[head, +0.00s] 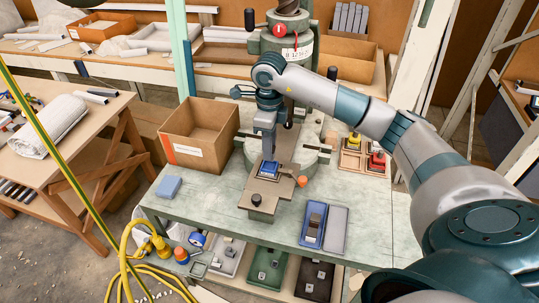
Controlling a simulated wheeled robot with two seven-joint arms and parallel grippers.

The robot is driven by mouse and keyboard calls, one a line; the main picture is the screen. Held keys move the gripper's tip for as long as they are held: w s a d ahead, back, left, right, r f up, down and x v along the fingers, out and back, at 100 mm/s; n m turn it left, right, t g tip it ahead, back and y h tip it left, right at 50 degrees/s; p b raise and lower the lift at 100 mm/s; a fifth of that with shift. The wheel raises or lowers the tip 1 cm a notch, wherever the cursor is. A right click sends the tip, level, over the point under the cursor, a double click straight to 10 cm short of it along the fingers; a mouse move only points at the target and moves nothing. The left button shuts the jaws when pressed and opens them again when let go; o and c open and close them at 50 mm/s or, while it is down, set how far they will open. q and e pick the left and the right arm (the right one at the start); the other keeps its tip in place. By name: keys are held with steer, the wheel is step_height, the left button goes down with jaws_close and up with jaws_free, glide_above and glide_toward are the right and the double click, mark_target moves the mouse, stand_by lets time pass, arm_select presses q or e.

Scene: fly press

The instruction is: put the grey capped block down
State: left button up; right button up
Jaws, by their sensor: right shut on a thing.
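My right gripper (268,148) points straight down over the press's base plate, shut on a small grey block that it mostly hides. Just below the fingertips is a small blue holder (269,169) on the brown plate (258,193) of the press. The held block appears to be at or just above this holder; I cannot tell whether it touches. Its cap cannot be made out. My left gripper is not in view.
The green press column (287,45) stands behind my gripper. Yellow (354,142) and red (377,160) pieces sit at the right.

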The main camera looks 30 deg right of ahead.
step_height(320, 180, down, 3)
steer(key=shift+r+p, duration=0.2)
steer(key=shift+p, duration=0.7)
steer(key=shift+f, duration=0.55)
steer(key=shift+f, duration=0.2)
steer(key=o, duration=1)
steer(key=shift+r, duration=0.2)
